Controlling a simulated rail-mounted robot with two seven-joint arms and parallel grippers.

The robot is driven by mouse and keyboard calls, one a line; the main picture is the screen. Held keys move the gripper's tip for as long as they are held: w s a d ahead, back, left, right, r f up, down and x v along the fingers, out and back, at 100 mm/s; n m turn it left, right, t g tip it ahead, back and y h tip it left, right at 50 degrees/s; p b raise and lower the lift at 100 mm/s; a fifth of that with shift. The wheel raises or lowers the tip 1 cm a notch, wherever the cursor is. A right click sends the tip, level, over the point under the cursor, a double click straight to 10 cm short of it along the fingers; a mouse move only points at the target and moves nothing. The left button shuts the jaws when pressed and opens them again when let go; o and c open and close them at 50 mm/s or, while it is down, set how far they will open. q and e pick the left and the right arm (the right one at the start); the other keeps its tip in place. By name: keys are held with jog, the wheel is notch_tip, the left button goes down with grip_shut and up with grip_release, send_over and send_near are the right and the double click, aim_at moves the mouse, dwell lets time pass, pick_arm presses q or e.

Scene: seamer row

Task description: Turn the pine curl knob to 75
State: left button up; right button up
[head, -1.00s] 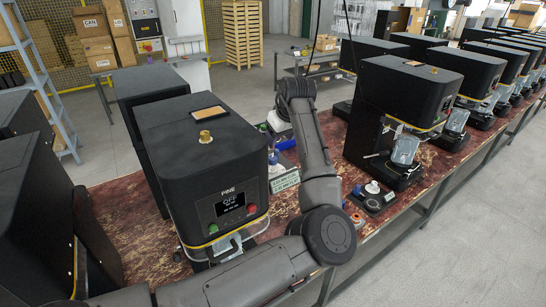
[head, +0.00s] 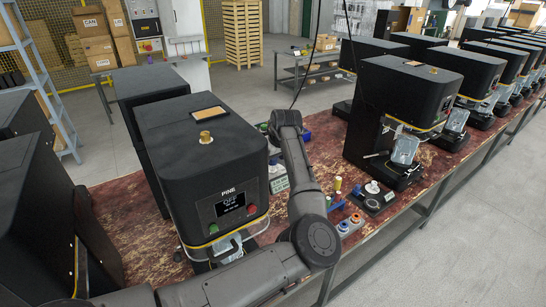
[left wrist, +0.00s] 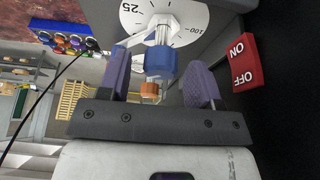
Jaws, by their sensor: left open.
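The pine machine (head: 205,165) is a black box with a PINE label and a small screen reading OFF, left of centre in the head view. In the left wrist view a blue knob (left wrist: 161,62) stands out on a clear shaft from a white dial (left wrist: 190,14) with marks 25 and 100 showing. My left gripper (left wrist: 157,72) is open, its purple fingers on either side of the blue knob, with gaps showing. An orange piece (left wrist: 150,90) shows just below the knob; I cannot tell if they join. The knob is not distinguishable in the head view. My right gripper is not in view.
A red ON/OFF switch (left wrist: 245,62) sits right of the gripper. A brass fitting (head: 205,137) tops the pine machine. Small coloured parts (head: 345,225) lie on the red-brown bench (head: 110,205). More black machines (head: 400,100) stand along it to the right.

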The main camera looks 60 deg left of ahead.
pick_arm(q)
jog(key=c, duration=0.9)
jog(key=shift+r+p, duration=0.15)
jog(key=shift+p, duration=0.35)
jog(key=shift+c, duration=0.2)
jog(key=n+g+p, duration=0.1)
jog(key=n+p, duration=0.2)
jog(key=shift+r, duration=0.1)
jog(key=shift+n+g+p, duration=0.5)
jog(key=shift+n+p, duration=0.25)
jog(key=shift+n, duration=0.35)
jog(key=shift+n+g+h+p, duration=0.3)
jog(key=shift+n+h, duration=0.1)
jog(key=shift+n, duration=0.5)
jog(key=shift+w+a+f+n+g, duration=0.1)
jog(key=shift+f+n+g, duration=0.15)
jog(key=shift+n, duration=0.65)
jog(key=shift+n+g+h, duration=0.45)
jog(key=shift+n+h, duration=0.45)
jog(key=shift+n, duration=1.3)
